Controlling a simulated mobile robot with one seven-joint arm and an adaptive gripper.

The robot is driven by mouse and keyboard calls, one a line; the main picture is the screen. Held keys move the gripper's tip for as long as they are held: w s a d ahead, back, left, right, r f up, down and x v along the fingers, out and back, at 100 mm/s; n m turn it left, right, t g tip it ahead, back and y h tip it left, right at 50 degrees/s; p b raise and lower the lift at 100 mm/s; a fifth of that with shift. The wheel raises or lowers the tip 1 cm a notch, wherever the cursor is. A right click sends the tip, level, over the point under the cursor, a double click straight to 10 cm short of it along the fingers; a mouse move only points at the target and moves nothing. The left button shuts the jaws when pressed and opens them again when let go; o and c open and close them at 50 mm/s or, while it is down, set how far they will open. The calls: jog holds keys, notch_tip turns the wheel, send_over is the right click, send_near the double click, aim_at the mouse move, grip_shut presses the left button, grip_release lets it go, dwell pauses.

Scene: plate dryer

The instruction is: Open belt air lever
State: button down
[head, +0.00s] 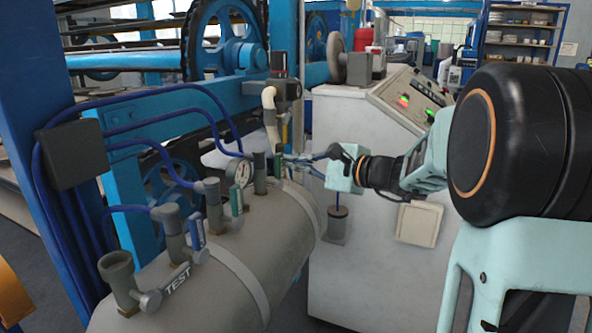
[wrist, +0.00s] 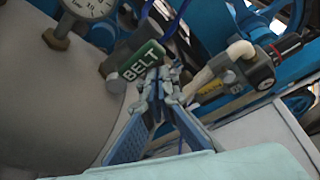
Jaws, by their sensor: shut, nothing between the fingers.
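The belt air lever (wrist: 139,61) is a green handle with white "BELT" lettering. It lies tilted across the upper middle of the wrist view, beside the pressure gauge. In the head view the belt lever (head: 277,165) is a small green piece on the valve just right of the gauge. My gripper (wrist: 162,82) is shut with nothing between its fingers. In the head view my gripper (head: 290,160) reaches in from the right and partly hides the valve area.
A round pressure gauge (head: 240,172) stands on the grey tank (head: 225,255). Several other valves and blue hoses line the tank top, including a "TEST" lever (head: 178,279). A pale pipe (wrist: 217,66) runs close right of my fingers. A white control cabinet (head: 350,255) stands behind my wrist.

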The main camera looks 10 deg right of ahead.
jog(key=shift+s+a+r, duration=0.1)
jog(key=shift+s+a, duration=0.15)
jog(key=shift+a, duration=0.1)
dwell(0.6)
jog(key=shift+s+d, duration=0.1)
